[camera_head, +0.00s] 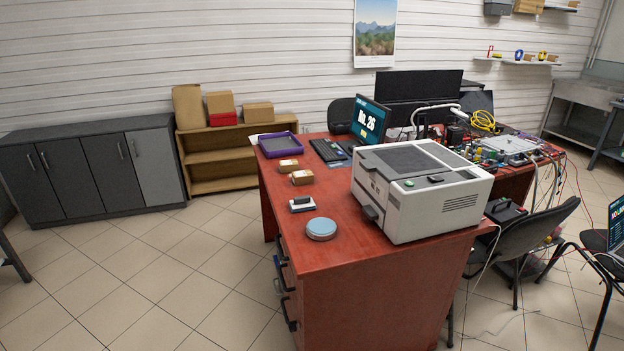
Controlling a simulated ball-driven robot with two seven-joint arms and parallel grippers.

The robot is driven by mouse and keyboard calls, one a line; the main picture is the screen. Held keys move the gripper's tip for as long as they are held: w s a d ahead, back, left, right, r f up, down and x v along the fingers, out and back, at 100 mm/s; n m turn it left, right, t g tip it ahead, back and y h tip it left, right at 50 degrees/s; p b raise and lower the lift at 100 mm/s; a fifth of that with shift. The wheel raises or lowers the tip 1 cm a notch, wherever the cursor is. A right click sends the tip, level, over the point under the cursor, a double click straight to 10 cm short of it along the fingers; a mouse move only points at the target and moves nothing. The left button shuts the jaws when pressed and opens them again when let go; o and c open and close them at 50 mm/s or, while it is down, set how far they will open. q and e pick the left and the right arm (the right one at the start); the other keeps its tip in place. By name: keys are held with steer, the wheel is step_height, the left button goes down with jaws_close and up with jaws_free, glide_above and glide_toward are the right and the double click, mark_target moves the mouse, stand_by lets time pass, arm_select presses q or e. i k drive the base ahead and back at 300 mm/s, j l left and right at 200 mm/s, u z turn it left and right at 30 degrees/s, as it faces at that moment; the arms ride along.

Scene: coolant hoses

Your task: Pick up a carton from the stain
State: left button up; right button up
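Two small tan cartons with pale tops lie on the red-brown desk (285,215). The farther carton (289,165) is just in front of the purple tray, and the nearer carton (302,177) is a little closer to me and to the right. Larger cardboard boxes (258,112) stand on a low wooden shelf by the wall. I cannot make out a distinct stain on the desk or floor. Neither of my grippers is in view.
The desk also holds a purple tray (278,145), a black-and-white block (302,204), a round blue-topped tin (321,229), a keyboard (328,150) and a large grey-white machine (420,188). Dark cabinets (90,172) line the wall. The tiled floor left of the desk is clear.

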mark_target(302, 177)
steer(key=j+z, duration=0.1)
steer(key=z, duration=0.3)
steer(key=i+j+z, duration=0.1)
steer(key=z, duration=0.3)
steer(key=j+z, duration=0.1)
steer(key=z, duration=0.3)
steer(key=i+j+z, duration=0.1)
steer(key=j+z, duration=0.25)
steer(key=j, duration=0.4)
steer(key=j+z, duration=0.3)
steer(key=j, duration=0.4)
steer(key=k+j+z, duration=0.1)
steer(key=j+z, duration=0.25)
steer(key=j, duration=0.4)
